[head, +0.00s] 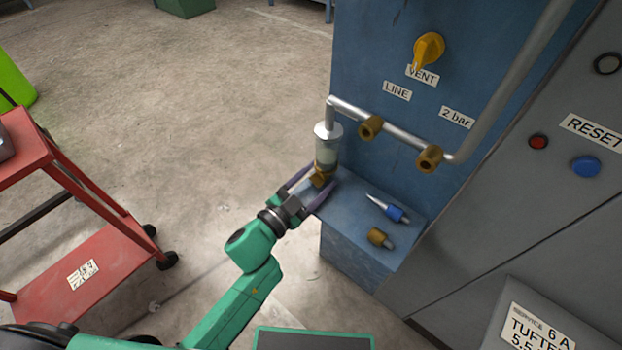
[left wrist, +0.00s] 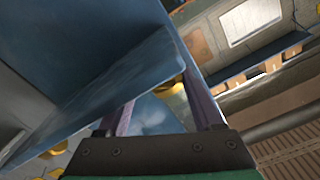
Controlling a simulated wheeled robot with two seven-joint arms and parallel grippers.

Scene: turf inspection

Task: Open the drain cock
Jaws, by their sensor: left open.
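The drain cock (head: 321,179) is a small brass fitting under the clear bowl of a filter (head: 327,150) with a grey cap, which hangs from the pipe beside the blue panel. My left gripper (head: 315,184) is open, with its two purple fingers on either side of the cock. I cannot tell whether they touch it. In the left wrist view, a brass piece (left wrist: 170,87) shows between the fingers, partly hidden; it looks like the cock. The blue shelf edge covers part of the left finger there. My right gripper is not in view.
A blue shelf (head: 345,258) close beside the gripper bears a blue-handled pointed tool (head: 396,213) and a brass fitting (head: 379,238). A yellow vent handle (head: 429,48) and a pipe (head: 395,128) are on the panel above.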

